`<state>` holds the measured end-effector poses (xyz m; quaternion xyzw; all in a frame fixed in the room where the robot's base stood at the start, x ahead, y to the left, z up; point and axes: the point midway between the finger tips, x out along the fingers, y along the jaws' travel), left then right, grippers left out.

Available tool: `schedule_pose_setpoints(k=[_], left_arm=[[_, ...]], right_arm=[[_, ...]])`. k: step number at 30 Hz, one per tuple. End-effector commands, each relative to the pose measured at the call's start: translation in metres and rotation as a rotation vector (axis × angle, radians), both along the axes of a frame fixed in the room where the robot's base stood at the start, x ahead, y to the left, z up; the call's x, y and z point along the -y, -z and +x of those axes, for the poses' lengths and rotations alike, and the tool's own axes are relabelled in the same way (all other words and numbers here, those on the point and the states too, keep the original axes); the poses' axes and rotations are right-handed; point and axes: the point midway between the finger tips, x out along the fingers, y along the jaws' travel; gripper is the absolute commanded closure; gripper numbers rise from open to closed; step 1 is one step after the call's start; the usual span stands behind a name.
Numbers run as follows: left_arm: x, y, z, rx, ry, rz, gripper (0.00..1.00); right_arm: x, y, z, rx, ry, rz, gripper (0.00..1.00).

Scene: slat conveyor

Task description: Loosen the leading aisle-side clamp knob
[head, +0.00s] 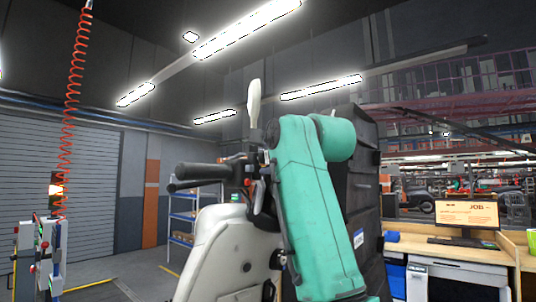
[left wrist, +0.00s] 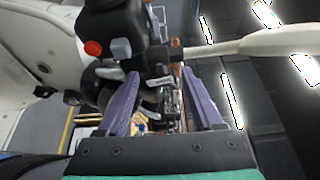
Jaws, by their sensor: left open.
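My left gripper (left wrist: 160,76) shows in the left wrist view with its two purple fingers spread apart. Dark handlebar controls and levers of a scooter lie beyond and between the fingertips; I cannot tell whether they touch. In the head view my teal left arm rises in front of the scooter (head: 218,255), and the fingers cannot be made out there. I cannot identify the leading aisle-side clamp knob in either view. My right gripper is not in view.
The scooter's handlebar (head: 200,172) and pale mirror (head: 254,100) stand close to my arm. A black cabinet-like block (head: 362,190) is just behind it. A desk with a monitor (head: 468,216) is at right, a blue shelf (head: 183,215) behind. Open floor shows at left.

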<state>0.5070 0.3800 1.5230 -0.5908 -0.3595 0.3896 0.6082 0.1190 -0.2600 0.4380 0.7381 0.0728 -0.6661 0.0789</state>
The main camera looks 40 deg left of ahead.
Motion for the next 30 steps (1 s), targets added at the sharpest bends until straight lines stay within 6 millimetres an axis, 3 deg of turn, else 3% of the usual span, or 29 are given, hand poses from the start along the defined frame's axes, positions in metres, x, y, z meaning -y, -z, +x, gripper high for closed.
schedule_pose_setpoints(k=[2,7,8,20,30], left_arm=[[0.0,0.0,0.0,-0.001,0.0,0.0,0.32],[0.001,0.0,0.0,-0.001,0.001,0.0,0.93],[0.001,0.001,0.0,-0.001,0.001,-0.001,1.0],[0.001,-0.002,0.001,-0.05,0.002,-0.004,1.0],[0.001,-0.009,0.002,-0.271,0.003,-0.009,1.0]], right_arm=[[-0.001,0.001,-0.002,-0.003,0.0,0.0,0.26],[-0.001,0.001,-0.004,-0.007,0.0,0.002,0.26],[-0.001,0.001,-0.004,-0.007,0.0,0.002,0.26],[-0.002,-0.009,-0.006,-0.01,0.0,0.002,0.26],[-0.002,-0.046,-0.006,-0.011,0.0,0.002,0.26]])
